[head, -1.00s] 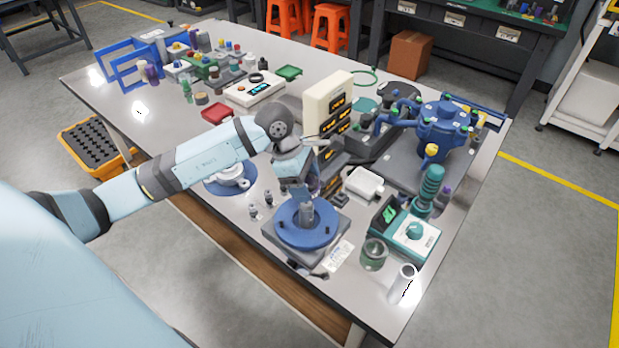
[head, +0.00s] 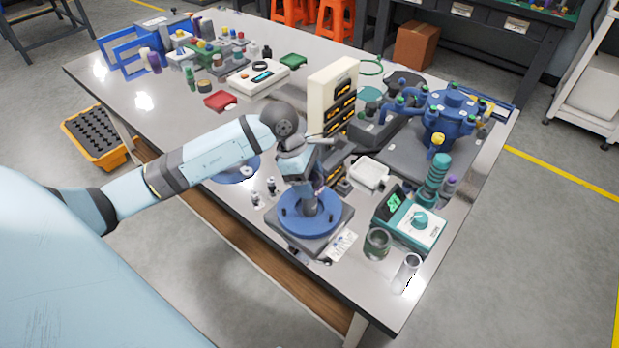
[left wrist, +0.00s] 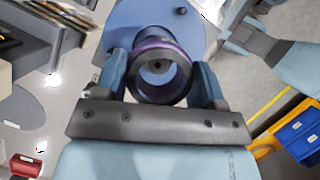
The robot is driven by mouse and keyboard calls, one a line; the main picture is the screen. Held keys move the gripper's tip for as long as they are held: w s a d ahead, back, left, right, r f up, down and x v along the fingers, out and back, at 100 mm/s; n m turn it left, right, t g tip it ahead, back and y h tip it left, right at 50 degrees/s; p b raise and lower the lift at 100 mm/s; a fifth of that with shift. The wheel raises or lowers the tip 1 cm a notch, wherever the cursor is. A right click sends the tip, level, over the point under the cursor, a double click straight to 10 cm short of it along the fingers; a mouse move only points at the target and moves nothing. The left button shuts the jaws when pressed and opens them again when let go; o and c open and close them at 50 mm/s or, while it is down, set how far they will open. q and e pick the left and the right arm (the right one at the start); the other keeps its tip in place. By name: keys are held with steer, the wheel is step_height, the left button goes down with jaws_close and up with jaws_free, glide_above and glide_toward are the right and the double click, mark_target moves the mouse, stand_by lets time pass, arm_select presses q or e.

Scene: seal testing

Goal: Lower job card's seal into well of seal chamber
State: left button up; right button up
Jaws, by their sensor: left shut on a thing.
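The seal chamber is a blue round flange (head: 292,222) on a grey square base near the table's front edge. My left gripper (head: 313,194) is directly over its middle, pointing down. In the left wrist view its fingers (left wrist: 160,68) are shut on the seal (left wrist: 160,92), a hollow dark grey cylinder with a purple band. The blue flange (left wrist: 190,25) shows behind it. The well is hidden by the gripper and seal, so I cannot tell how deep the seal sits. The white job card (head: 342,245) lies right of the chamber. My right gripper is not in view.
Two small grey-and-white parts (head: 256,199) stand left of the chamber. A green glass jar (head: 377,243), a clear cylinder (head: 407,272) and a teal instrument (head: 424,234) stand to the right. A cream cabinet (head: 333,92) rises behind.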

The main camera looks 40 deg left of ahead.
arm_select(q)
steer(key=shift+f+b, duration=0.95)
steer(key=shift+f, duration=0.15)
steer(key=shift+f+b, duration=0.35)
steer(key=shift+f, duration=0.05)
steer(key=o, duration=1.1)
steer(key=shift+r, duration=0.1)
steer(key=shift+r+p, duration=1)
steer(key=shift+r, duration=0.65)
steer(key=shift+r+p, duration=0.35)
steer(key=shift+r, duration=0.4)
